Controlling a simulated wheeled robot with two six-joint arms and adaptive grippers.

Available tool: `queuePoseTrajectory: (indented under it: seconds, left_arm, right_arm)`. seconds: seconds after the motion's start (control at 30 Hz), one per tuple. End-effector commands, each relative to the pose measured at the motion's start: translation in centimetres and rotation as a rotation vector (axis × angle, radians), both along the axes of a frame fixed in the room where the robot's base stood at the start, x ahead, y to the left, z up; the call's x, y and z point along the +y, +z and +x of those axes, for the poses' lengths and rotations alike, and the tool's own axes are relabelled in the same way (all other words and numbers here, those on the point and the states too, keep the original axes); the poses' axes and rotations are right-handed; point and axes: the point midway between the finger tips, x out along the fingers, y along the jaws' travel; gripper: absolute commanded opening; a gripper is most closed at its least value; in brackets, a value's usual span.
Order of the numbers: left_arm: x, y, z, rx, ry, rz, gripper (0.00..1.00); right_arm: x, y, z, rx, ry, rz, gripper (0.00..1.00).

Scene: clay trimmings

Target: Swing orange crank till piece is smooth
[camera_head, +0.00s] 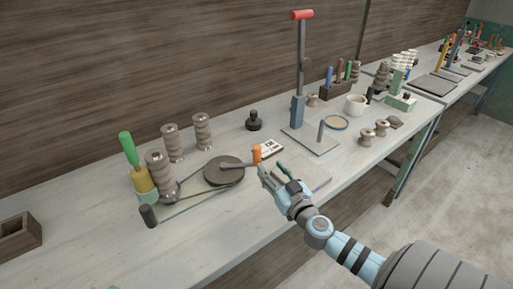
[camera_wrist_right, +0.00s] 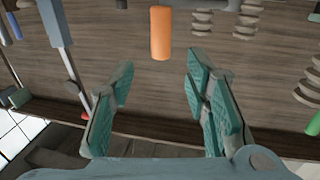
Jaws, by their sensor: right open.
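The orange crank handle (camera_head: 257,154) stands upright at the end of a grey arm on a dark round disc (camera_head: 226,176). A belt links the disc to a small round part at its left. My right gripper (camera_head: 267,176) is open and empty, just in front of the handle. In the right wrist view the orange handle (camera_wrist_right: 160,32) lies beyond the gap between the open teal fingers (camera_wrist_right: 160,78), apart from both. Which piece is worked, and how smooth it is, I cannot tell. My left gripper is not in view.
Ribbed grey-brown pieces (camera_head: 172,143) and a green-handled tool (camera_head: 129,148) stand left of the disc. A tall red-topped lever stand (camera_head: 300,75) rises farther right. The front-left bench top is mostly clear.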

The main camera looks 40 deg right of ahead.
Motion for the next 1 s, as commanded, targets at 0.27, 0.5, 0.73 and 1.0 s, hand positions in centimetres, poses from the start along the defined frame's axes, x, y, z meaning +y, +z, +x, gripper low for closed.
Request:
queuePoseTrajectory:
  seconds: [0.27,0.5,0.73,1.0]
  left_arm:
    - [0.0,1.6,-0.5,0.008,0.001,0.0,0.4]
    - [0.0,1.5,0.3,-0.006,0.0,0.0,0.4]
    - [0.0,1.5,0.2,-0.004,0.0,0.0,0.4]
    - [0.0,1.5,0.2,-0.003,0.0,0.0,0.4]
  right_arm:
    - [-1.6,0.4,7.3,-0.001,-0.002,0.002,0.43]
    - [-2.2,0.2,9.5,0.0,-0.002,0.0,0.43]
    - [-2.2,0.1,9.5,0.001,-0.002,0.0,0.41]
    - [-2.2,0.1,9.5,0.001,-0.002,0.0,0.0]
